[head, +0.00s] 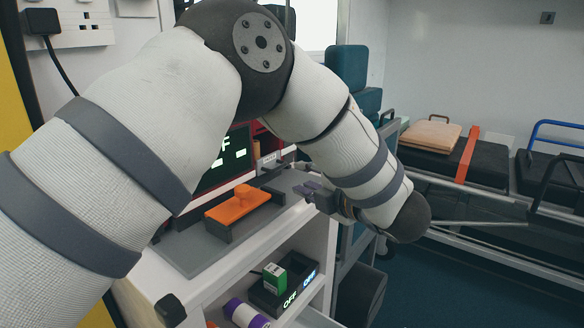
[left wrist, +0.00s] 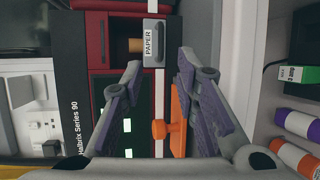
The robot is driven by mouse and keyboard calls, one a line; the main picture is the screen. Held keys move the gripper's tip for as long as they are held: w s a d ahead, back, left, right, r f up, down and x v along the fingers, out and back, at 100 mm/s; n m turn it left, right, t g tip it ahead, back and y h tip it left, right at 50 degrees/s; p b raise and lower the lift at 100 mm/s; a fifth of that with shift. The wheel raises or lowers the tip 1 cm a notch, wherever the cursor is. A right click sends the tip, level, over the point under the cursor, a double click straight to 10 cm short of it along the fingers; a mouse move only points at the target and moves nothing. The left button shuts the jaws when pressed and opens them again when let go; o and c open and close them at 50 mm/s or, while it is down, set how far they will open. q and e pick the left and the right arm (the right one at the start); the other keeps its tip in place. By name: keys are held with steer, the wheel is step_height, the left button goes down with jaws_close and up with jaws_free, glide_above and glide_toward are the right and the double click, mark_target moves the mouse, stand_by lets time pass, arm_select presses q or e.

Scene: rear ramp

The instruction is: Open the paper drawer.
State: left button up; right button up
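The paper drawer (left wrist: 152,57) shows in the left wrist view as a narrow grey front with a white label reading PAPER. It sits at the red machine (left wrist: 97,32). In the head view its labelled front (head: 269,159) is small, just behind my left gripper (head: 316,193). In the left wrist view my left gripper (left wrist: 160,64) is open, with nothing between its fingers. The fingers point at the drawer front and appear apart from it. I cannot tell whether the drawer is slightly out. My right gripper is not in view.
An orange handled block (head: 238,204) lies on the grey worktop in front of the machine. Below, a shelf holds a black tray (head: 268,295) with a green box (head: 273,277) and a purple-and-white roll (head: 243,313). A stretcher (head: 452,165) stands at right.

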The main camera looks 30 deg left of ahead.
mark_target(279, 169)
arm_select(q)
steer(key=x, duration=0.9)
steer(key=shift+w+a, duration=0.15)
steer(key=shift+a, duration=0.25)
steer(key=shift+c, duration=0.3)
jaws_close()
